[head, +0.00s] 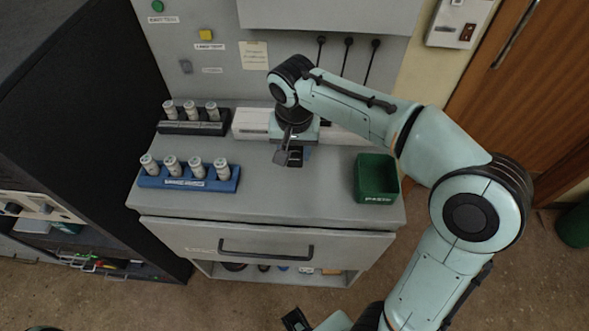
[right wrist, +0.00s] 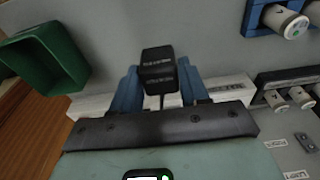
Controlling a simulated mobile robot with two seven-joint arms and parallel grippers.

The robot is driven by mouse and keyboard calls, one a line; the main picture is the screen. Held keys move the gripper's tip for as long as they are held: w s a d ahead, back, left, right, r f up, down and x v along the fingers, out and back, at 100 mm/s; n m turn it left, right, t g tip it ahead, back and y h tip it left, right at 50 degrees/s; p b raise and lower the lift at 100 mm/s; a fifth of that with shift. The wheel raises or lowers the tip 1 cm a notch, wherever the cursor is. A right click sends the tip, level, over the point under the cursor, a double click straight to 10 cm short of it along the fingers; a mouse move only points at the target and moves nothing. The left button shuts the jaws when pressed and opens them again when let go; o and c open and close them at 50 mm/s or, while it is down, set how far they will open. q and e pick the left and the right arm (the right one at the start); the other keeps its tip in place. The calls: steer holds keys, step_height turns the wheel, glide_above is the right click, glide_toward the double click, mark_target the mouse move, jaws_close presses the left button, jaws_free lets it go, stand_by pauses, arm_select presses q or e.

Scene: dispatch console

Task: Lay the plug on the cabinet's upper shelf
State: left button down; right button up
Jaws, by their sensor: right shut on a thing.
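My right gripper (head: 294,154) is over the grey console top, near its middle. Its blue fingers (right wrist: 160,85) are shut on a small black plug (right wrist: 158,68) in the right wrist view. The plug also shows as a dark block below the hand in the head view (head: 295,159). A thin dark piece runs down from it in the wrist view. The dark cabinet (head: 75,110) stands at the left; its open shelves (head: 45,215) show low at the left edge, with equipment on them.
A blue rack (head: 188,184) and a black rack (head: 193,127) hold several pale cylinders on the console's left. A green bin (head: 376,178) stands at the right. A white strip-like unit (head: 250,124) lies behind the hand. The console's drawer (head: 265,240) is closed.

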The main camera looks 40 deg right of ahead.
mark_target(295, 168)
steer(key=shift+f+b, duration=0.4)
steer(key=shift+f, duration=2.9)
steer(key=shift+f, duration=0.15)
steer(key=o, duration=1.1)
steer(key=shift+r, duration=0.3)
steer(key=r, duration=0.4)
steer(key=r+p, duration=0.1)
steer(key=r, duration=0.2)
steer(key=s+a+r+p, duration=0.1)
steer(key=r, duration=0.3)
steer(key=shift+r, duration=0.35)
steer(key=shift+s, duration=0.1)
